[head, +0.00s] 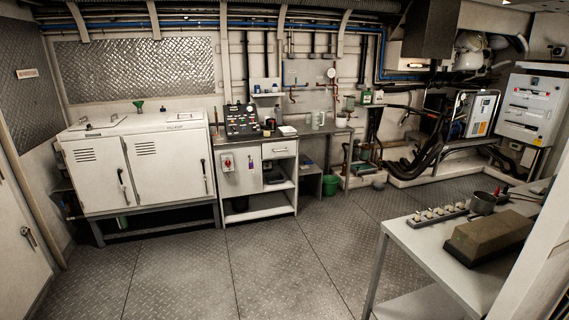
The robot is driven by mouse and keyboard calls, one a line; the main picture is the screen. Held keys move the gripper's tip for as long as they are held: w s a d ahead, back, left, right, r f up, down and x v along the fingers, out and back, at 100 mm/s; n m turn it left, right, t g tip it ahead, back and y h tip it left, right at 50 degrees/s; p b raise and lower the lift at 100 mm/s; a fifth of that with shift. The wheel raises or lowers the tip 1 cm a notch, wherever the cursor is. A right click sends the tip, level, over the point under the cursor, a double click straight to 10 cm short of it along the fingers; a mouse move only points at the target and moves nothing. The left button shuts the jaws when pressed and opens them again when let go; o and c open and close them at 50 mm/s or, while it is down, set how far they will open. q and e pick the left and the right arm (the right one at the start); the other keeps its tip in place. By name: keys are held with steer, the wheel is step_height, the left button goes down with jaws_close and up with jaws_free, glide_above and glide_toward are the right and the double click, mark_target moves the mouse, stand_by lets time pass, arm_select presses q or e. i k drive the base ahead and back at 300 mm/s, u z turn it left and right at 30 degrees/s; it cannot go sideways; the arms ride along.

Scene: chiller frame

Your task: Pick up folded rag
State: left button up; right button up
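I cannot clearly make out a folded rag. A small pale flat thing (287,130) lies on the right part of the white workbench (252,144) at the back; it is too small to tell whether it is cloth or paper. Neither of my grippers shows in the head view.
White cabinets (98,170) stand at left of the workbench. A green bucket (330,186) is on the floor. At right, a near table (407,232) holds a brown block (488,238), a dark pot (482,202) and a strip of knobs (438,214). The middle floor (270,255) is clear.

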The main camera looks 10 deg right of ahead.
mark_target(536, 190)
steer(key=i, duration=2.3)
steer(key=z, duration=0.4)
steer(key=i, duration=1.15)
steer(key=z, duration=1.75)
steer(key=i, duration=1)
steer(key=z, duration=1.2)
steer(key=i, duration=0.25)
steer(key=z, duration=1.55)
steer(key=k, duration=0.45)
steer(key=z, duration=1.15)
